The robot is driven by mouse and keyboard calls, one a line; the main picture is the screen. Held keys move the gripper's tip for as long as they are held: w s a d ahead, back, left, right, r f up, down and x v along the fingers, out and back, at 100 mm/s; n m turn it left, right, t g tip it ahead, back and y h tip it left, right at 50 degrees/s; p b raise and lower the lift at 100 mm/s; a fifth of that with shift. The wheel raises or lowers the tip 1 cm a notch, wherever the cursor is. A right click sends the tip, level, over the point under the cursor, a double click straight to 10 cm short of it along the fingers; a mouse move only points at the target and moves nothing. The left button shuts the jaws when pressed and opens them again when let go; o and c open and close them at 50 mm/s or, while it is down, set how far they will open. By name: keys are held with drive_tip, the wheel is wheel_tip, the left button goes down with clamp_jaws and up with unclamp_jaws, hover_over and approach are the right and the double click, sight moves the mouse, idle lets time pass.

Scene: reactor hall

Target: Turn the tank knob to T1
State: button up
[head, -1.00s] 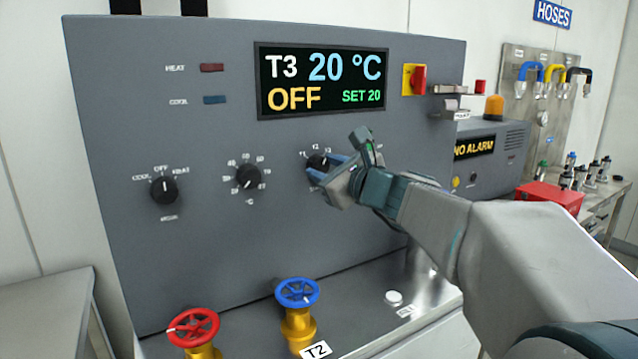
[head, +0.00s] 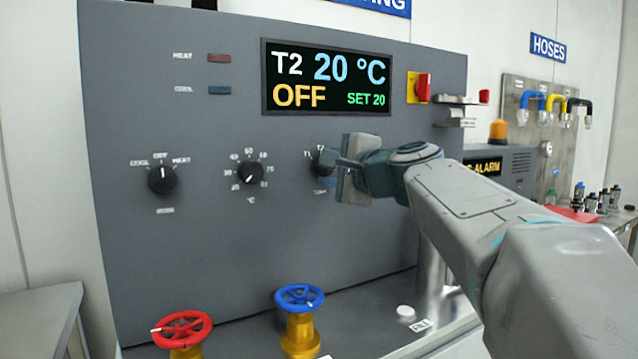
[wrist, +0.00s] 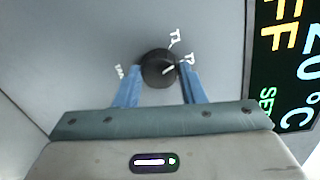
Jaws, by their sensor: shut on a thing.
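The tank knob (head: 318,163) is a black round dial on the grey panel, the rightmost of the three knobs, partly hidden by my gripper in the head view. In the wrist view the tank knob (wrist: 160,69) shows a white pointer line and white labels around it. My gripper (head: 330,165) is at the knob, its blue fingers (wrist: 160,80) on either side of it, shut on it. The display (head: 326,79) reads T2, 20 °C, OFF, SET 20.
The mode knob (head: 162,179) and temperature knob (head: 249,172) are to the left. A red valve wheel (head: 182,330) and a blue one (head: 299,298) stand below. A red switch (head: 423,88) is right of the display.

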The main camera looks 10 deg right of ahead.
drive_tip(key=n+b, duration=0.3)
drive_tip(key=n, duration=0.1)
drive_tip(key=shift+f+n+h+b, duration=0.1)
drive_tip(key=shift+n+h+b, duration=0.2)
drive_tip(key=shift+b, duration=0.05)
idle(0.3)
drive_tip(key=o, duration=1)
